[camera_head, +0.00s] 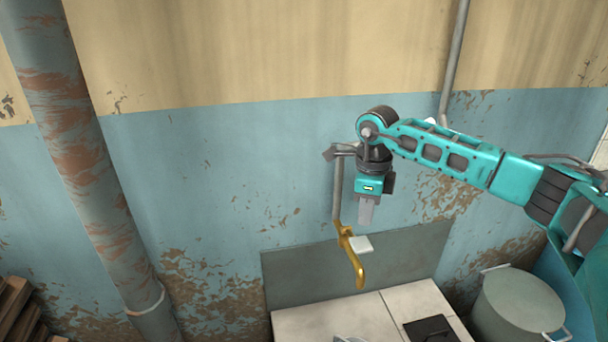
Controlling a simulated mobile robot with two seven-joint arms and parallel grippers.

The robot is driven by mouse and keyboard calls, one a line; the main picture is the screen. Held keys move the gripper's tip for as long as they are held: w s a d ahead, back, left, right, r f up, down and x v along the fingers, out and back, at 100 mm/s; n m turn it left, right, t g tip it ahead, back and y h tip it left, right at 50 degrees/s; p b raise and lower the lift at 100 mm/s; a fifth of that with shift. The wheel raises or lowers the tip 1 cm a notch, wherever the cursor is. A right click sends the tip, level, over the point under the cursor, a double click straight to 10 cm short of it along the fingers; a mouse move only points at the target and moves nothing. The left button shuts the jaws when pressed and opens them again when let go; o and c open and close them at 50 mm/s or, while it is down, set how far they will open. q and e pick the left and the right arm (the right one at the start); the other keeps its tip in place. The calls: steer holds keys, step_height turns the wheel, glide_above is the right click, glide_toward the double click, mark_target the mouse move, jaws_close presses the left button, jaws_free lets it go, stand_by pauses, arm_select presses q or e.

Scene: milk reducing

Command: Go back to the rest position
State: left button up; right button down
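My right arm comes in from the right, bends at the wrist and points down. Its gripper (367,212) hangs in front of the wall, above and a little right of a brass tap (351,256). The fingers show as one narrow grey shape, so I cannot tell whether they are open or shut. I see nothing clearly held in it. My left arm and gripper are not in view.
A white-tiled counter (330,318) with a grey backsplash (300,280) stands below the tap. A dark square plate (432,328) lies on it. A large lidded metal pot (520,300) stands at the right. A rusty pipe (85,150) runs down the left. Wooden pieces (18,308) lie bottom left.

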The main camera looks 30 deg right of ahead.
steer(key=shift+a, duration=0.15)
steer(key=s+a+f+y, duration=0.1)
steer(key=a+f+y, duration=0.25)
steer(key=a, duration=0.55)
steer(key=s+a+f+y, duration=0.15)
steer(key=a+y, duration=0.25)
steer(key=a, duration=0.5)
steer(key=s+a+r+m+t+y, duration=0.1)
steer(key=a+r+m+t+y, duration=0.15)
steer(key=a+m+y, duration=0.35)
steer(key=a+r+m+t+y, duration=0.1)
steer(key=a+m+t+y, duration=0.35)
steer(key=a, duration=0.45)
steer(key=s+d+f+m+t+h, duration=0.1)
steer(key=s+d+f+m+h, duration=0.2)
steer(key=m, duration=0.7)
steer(key=s+d+f+m+t+h, duration=0.1)
steer(key=s+d+f+m+h, duration=0.3)
steer(key=f+m+h, duration=0.3)
steer(key=s+d+f+m+t+h, duration=0.1)
steer(key=s+d+f+m+h, duration=0.3)
steer(key=f+m, duration=0.5)
steer(key=s+m+h, duration=0.1)
steer(key=m+h, duration=0.1)
steer(key=m, duration=0.3)
steer(key=shift+s+t, duration=0.2)
steer(key=shift+t, duration=0.2)
